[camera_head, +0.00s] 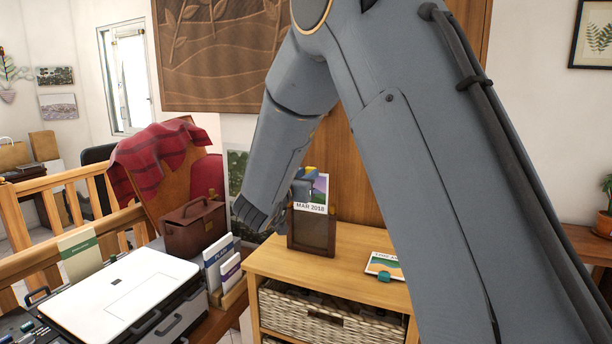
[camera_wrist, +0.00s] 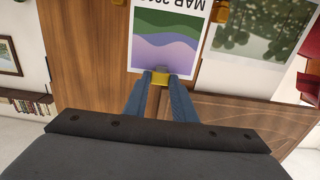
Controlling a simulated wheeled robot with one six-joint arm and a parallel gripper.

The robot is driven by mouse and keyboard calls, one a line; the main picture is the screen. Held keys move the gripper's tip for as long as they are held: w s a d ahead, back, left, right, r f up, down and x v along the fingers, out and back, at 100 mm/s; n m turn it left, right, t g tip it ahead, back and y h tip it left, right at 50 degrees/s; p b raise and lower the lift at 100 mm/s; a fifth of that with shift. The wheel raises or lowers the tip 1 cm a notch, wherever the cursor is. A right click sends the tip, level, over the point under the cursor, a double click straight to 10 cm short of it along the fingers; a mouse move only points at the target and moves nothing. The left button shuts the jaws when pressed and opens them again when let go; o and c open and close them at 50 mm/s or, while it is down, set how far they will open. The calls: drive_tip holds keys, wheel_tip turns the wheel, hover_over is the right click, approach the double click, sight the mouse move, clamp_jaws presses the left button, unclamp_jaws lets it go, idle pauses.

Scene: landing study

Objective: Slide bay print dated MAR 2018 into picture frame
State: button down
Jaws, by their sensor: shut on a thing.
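The bay print marked MAR 2018 (camera_head: 318,192) stands upright directly above the dark brown picture frame (camera_head: 312,236) on the wooden cabinet. Its white caption strip is at the frame's top edge; I cannot tell whether its lower edge is in the slot. My gripper (camera_head: 310,172) is shut on the print's top edge. My arm covers part of the head view.
A woven basket (camera_head: 325,315) sits below. Left are upright booklets (camera_head: 222,265), a brown briefcase (camera_head: 195,228) and a white printer (camera_head: 120,300).

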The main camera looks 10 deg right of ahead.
sight(310, 205)
drive_tip(key=shift+f, duration=0.1)
drive_tip(key=shift+f+b, duration=2.9)
drive_tip(key=shift+f, duration=2.45)
drive_tip(key=c, duration=1.4)
unclamp_jaws()
drive_tip(key=shift+o, duration=0.5)
drive_tip(key=shift+o, duration=0.7)
drive_tip(key=shift+r, duration=0.15)
